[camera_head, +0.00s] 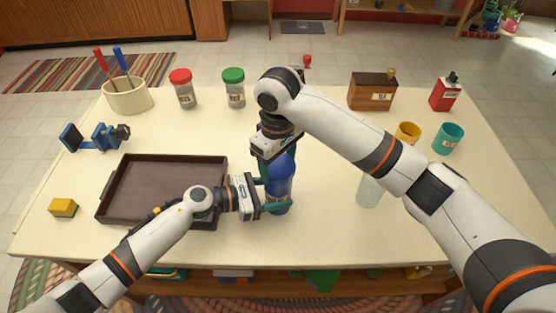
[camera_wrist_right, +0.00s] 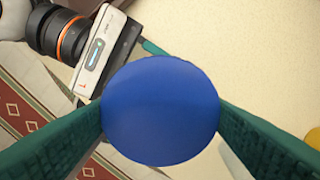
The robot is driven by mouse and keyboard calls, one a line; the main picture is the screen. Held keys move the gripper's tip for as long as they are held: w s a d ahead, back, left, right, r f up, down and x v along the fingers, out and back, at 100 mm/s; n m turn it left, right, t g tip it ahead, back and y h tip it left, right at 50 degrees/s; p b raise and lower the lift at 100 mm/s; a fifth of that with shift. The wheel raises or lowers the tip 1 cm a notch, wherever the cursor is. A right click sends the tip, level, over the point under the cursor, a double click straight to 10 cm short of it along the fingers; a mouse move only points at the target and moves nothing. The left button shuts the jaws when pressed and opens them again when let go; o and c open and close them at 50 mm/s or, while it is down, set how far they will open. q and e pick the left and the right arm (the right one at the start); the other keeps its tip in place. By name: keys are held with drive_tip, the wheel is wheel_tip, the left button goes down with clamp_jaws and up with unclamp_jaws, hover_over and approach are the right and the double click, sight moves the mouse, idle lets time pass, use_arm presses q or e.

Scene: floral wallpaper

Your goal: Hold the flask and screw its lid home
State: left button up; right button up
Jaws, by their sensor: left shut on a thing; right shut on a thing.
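The blue flask (camera_head: 277,196) stands upright on the table near the middle of the head view. My left gripper (camera_head: 277,200) is shut around the flask's body from the left side. The blue lid (camera_head: 281,166) is on top of the flask, and my right gripper (camera_head: 273,165) is shut on it from above. In the right wrist view the round lid (camera_wrist_right: 160,110) fills the centre between the two green fingers. The lid hides the flask below it, so I cannot tell how tightly it sits.
A dark brown tray (camera_head: 108,205) lies left of the flask, with a yellow block (camera_head: 63,207) beyond it. A translucent glass (camera_head: 369,190) stands to the right, partly behind my right arm. Jars, a wooden box (camera_head: 372,92) and cups line the back.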

drive_tip(key=m, duration=0.4)
drive_tip(key=shift+m, duration=0.3)
drive_tip(key=o, duration=0.8)
drive_tip(key=n, duration=1.2)
drive_tip(key=shift+n, duration=0.4)
